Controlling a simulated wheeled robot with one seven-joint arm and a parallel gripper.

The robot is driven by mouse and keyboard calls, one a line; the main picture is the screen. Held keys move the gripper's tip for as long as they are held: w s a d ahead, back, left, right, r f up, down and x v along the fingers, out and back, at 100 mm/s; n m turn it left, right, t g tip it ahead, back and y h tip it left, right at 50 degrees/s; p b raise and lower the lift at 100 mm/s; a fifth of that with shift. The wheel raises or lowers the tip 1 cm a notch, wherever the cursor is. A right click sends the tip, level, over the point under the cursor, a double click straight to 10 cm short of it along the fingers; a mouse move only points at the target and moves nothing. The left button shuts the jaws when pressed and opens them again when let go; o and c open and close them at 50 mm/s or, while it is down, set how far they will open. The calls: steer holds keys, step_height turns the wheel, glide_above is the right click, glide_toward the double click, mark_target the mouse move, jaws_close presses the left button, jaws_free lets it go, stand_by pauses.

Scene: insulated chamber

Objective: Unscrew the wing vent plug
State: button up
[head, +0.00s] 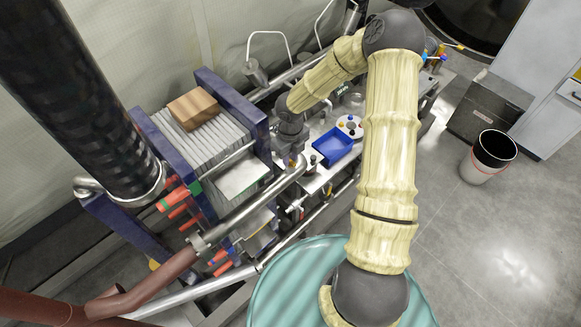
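My arm reaches up from the bottom of the head view, bends at the top and comes back down to the left. My gripper (290,160) is at its end, small and dark, pointing down beside the right end of the plate stack and above the silver pipe. Its fingers blend with the grey fittings there, so I cannot tell whether it is open or shut, or whether it touches anything. I cannot pick out the wing vent plug. The area below the gripper is crowded and partly hidden.
The plate stack (215,143) has a blue frame and a wooden block (193,109) on top. A blue tray (333,147) lies right of the gripper, near a white disc with coloured knobs (349,126). Pipes cross in front. A bin (487,158) stands on open floor at right.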

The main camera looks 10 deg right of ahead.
mark_target(291, 161)
steer(key=shift+r, duration=2.2)
steer(key=shift+f, duration=0.1)
